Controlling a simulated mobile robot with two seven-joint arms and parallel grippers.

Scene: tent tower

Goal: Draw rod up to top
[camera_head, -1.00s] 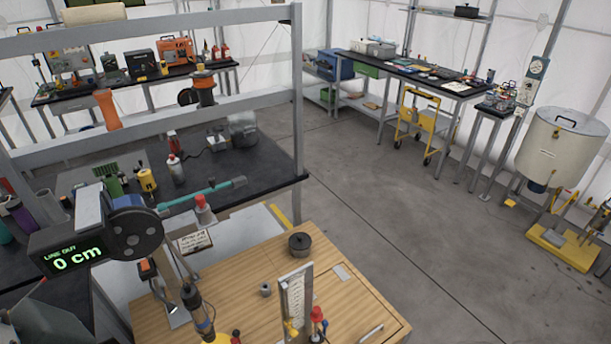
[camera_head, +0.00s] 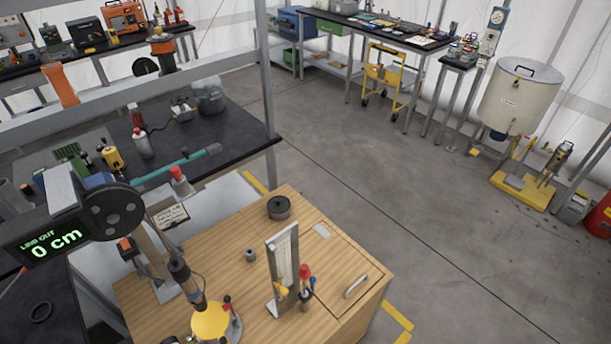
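Which thing is the rod is not certain. An upright metal stand with a marked white scale plate (camera_head: 284,262) stands on the wooden cart top (camera_head: 345,250). Beside its foot are a red knob (camera_head: 304,271) and a small yellow part (camera_head: 281,289). A slanted dark rod-like tool (camera_head: 184,278) rises to the left of it, next to a yellow disc (camera_head: 210,321). A reel (camera_head: 113,212) with a display reading "LINE OUT 0 cm" (camera_head: 47,245) is at left. Neither of my grippers shows in the head view.
A dark round pot (camera_head: 279,208) and a small grey weight (camera_head: 250,255) sit on the cart. A shelved black bench (camera_head: 235,147) stands behind left. A large cream drum (camera_head: 520,98) stands at right. The grey floor (camera_head: 400,165) between is mostly clear.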

